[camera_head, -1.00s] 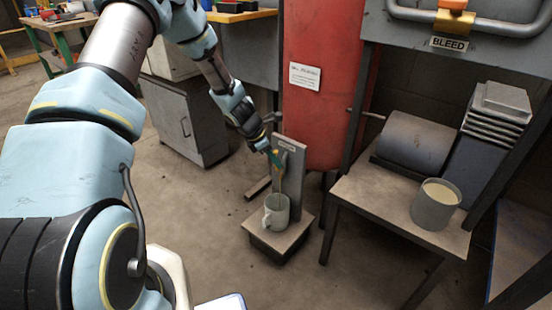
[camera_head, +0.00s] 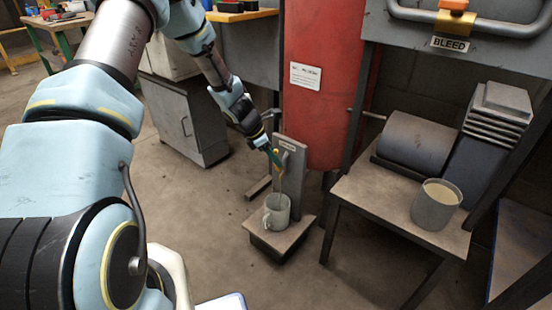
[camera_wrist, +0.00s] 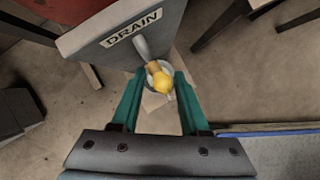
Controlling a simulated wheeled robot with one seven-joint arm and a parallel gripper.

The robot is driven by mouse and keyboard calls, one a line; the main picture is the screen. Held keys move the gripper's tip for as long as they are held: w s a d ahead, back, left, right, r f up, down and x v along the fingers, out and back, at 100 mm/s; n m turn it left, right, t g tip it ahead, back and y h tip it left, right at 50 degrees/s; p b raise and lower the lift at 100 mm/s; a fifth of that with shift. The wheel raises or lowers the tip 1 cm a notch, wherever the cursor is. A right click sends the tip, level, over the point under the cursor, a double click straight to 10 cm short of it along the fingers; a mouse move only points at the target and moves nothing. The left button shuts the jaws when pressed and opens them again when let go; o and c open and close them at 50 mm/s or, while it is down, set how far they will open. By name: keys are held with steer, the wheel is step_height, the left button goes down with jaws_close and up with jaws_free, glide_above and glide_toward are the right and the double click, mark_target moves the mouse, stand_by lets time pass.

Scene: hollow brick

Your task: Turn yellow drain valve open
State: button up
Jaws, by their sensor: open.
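The pipe comes out of the grey plate labelled DRAIN (camera_wrist: 120,30). My gripper (camera_wrist: 160,77) is open, with one green finger on each side of the yellow handle. Gaps show between the handle and both fingers, and I see no clear contact. In the head view my gripper (camera_head: 272,151) is at the front of the upright plate (camera_head: 297,190), and the handle there is small and partly hidden.
A pale mug (camera_head: 277,213) stands on the low base (camera_head: 292,238) below the valve. A red tank (camera_head: 322,110) rises close behind. A table (camera_head: 375,210) with a grey container (camera_head: 436,208) is to the right.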

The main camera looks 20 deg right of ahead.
steer(key=p+v, duration=0.1)
steer(key=v, duration=0.8)
steer(key=shift+r+p, duration=0.3)
steer(key=shift+r, duration=0.05)
steer(key=shift+a, duration=0.2)
steer(key=s+a+r+m+t+y, duration=0.1)
steer(key=s+a+r+m+y, duration=0.1)
steer(key=s+a+r+m, duration=0.6)
steer(key=s+a+r+m+y, duration=0.15)
steer(key=a+m, duration=0.25)
steer(key=a, duration=0.8)
steer(key=s+a+r+m+t+y, duration=0.1)
steer(key=s+a+r+m+y, duration=0.1)
steer(key=s+a+r+m, duration=0.5)
step_height(320, 180, up, 20)
steer(key=w+a+p, duration=0.2)
steer(key=p, duration=2)
steer(key=shift+a+f+n, duration=0.2)
steer(key=shift+n, duration=0.2)
